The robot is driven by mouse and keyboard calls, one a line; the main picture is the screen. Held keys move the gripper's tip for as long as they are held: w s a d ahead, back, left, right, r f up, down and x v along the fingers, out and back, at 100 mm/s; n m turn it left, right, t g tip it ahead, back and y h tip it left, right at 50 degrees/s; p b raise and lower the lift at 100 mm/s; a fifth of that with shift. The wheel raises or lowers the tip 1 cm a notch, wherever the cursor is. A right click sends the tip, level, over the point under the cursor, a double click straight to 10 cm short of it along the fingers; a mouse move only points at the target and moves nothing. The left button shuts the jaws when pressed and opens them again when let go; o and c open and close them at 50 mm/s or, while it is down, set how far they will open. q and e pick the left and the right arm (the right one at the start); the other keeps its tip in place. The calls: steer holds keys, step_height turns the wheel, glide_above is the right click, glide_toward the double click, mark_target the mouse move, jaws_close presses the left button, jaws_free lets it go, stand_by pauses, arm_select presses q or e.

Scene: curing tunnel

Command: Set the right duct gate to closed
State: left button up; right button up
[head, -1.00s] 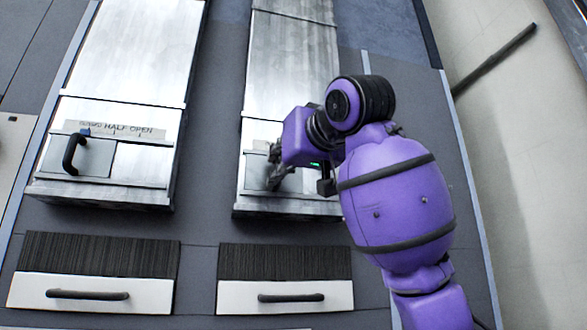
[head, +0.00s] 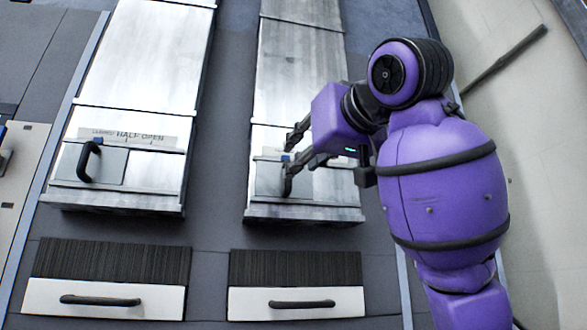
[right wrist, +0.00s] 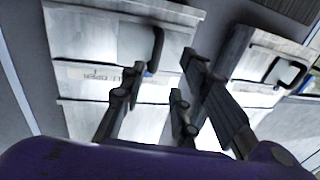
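The right duct gate is a metal panel (head: 268,178) low on the right silver duct, with a dark upright handle and a small blue marker by it. My right gripper (head: 291,160) is at this handle with its fingers spread, partly covering the handle and the label. In the right wrist view the handle (right wrist: 157,48) shows just beyond and between the spread fingertips of my gripper (right wrist: 161,64); I see no clear contact. The upside-down label (right wrist: 90,75) there seems to end in "OPEN", but is blurred. My left gripper is not in view.
The left duct gate (head: 108,165) has a black handle (head: 90,160) and a label reading "HALF OPEN". Below are two white panels with dark bar handles (head: 100,301) (head: 301,304) and black ribbed strips. A pale wall stands at the right.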

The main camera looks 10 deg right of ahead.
steer(key=shift+v, duration=2.35)
